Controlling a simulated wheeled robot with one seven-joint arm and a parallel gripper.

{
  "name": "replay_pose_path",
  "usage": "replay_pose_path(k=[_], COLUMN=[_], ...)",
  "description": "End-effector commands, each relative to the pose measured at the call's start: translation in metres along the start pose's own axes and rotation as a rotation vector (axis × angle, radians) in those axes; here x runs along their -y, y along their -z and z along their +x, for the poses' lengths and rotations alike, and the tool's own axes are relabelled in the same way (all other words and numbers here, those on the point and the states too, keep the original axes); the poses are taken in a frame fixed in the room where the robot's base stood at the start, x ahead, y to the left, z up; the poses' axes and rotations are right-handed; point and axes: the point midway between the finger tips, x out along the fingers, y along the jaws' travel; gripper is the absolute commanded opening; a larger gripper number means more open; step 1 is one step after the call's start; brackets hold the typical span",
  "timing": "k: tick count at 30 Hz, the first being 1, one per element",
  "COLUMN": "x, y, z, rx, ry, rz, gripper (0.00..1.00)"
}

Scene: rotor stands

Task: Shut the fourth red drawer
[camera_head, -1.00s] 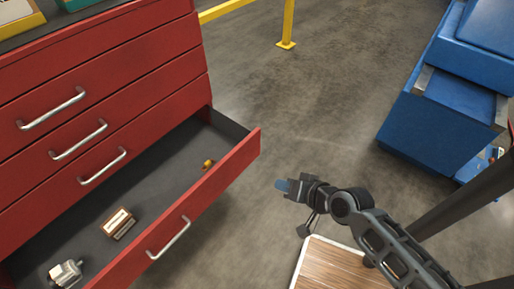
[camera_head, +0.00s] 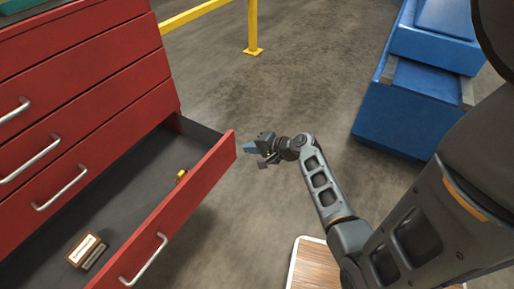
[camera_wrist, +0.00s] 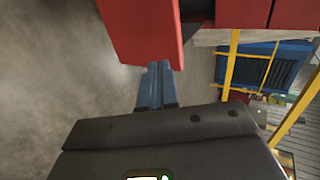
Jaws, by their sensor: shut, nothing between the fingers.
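The red cabinet (camera_head: 85,60) fills the left of the head view. Its fourth red drawer (camera_head: 190,205), the lowest one in view, is pulled out, with a silver bar handle (camera_head: 145,260) on its front. My gripper (camera_head: 248,147) is shut and empty, just to the right of the drawer front's far top corner. In the wrist view the blue fingertips (camera_wrist: 155,80) point at the end of a red panel (camera_wrist: 140,30), very near it. I cannot tell whether they touch.
Inside the drawer lie a brown and white block (camera_head: 86,250) and a small yellow part (camera_head: 181,175). A blue cabinet (camera_head: 405,105) stands at the right. A yellow rail post (camera_head: 252,28) stands behind. A wooden-topped surface (camera_head: 315,265) is at the bottom. Grey floor between is clear.

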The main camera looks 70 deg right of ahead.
Motion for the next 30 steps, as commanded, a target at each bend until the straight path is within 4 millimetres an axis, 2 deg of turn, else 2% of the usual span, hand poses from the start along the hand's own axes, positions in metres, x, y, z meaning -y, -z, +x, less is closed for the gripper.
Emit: replay_pose_path(k=[1, 6, 12, 18, 30], x=[-0.001, 0.000, 0.014, 0.020, 0.020], y=[0.001, 0.000, 0.001, 0.000, 0.000], z=[0.011, 0.044, 0.068, 0.078, 0.080], rx=[0.000, 0.000, -0.002, -0.002, -0.001], ry=[0.001, 0.001, 0.000, 0.000, 0.000], rz=[0.000, -0.001, -0.002, -0.001, -0.001], gripper=[0.00, 0.00, 0.00, 0.00, 0.00])
